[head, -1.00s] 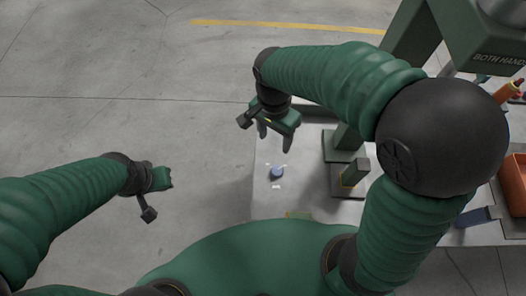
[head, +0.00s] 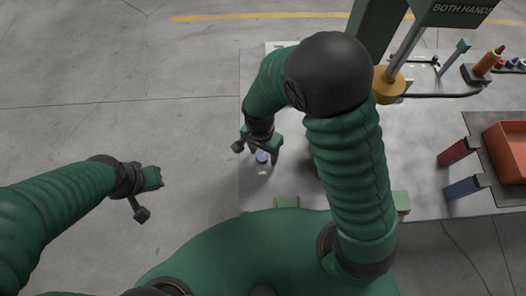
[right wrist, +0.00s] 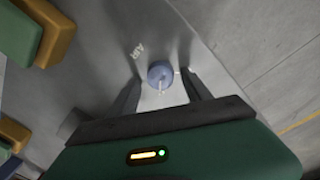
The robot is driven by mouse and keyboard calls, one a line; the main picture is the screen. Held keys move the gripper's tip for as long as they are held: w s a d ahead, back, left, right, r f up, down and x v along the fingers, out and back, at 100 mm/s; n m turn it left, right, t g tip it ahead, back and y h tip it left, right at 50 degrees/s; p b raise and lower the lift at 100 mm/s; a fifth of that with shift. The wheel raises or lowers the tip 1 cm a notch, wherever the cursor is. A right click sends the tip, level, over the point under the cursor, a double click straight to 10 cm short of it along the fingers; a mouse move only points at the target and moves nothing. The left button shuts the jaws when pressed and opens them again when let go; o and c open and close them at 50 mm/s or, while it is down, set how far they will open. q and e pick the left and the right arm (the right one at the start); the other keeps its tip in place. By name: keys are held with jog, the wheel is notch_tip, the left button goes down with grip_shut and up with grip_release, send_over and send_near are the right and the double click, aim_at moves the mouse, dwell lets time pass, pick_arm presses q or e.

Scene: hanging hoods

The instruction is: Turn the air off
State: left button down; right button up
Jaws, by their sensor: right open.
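The air knob is a small blue round knob (head: 262,157) on the left part of the grey table, and it also shows in the right wrist view (right wrist: 160,74) with a pale pointer and the printed word AIR beside it. My right gripper (head: 262,160) is open, with its two fingers on either side of the knob in the right wrist view (right wrist: 160,98). I cannot tell whether the fingers touch it. My left gripper (head: 158,178) is off to the left over the floor, away from the table; its fingers are too small to read.
The grey table (head: 420,130) carries a red block (head: 458,151), a blue block (head: 464,187) and an orange-red bin (head: 508,150) on the right. A green press-like column (head: 378,25) stands at the back. Green-and-yellow blocks (right wrist: 45,35) lie left in the right wrist view.

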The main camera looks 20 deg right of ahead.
jog(key=shift+c, duration=1.5)
jog(key=shift+a, duration=0.35)
jog(key=c, duration=0.5)
grip_shut()
pick_arm(q)
jog(key=shift+a, duration=0.15)
pick_arm(e)
jog(key=shift+d, duration=0.1)
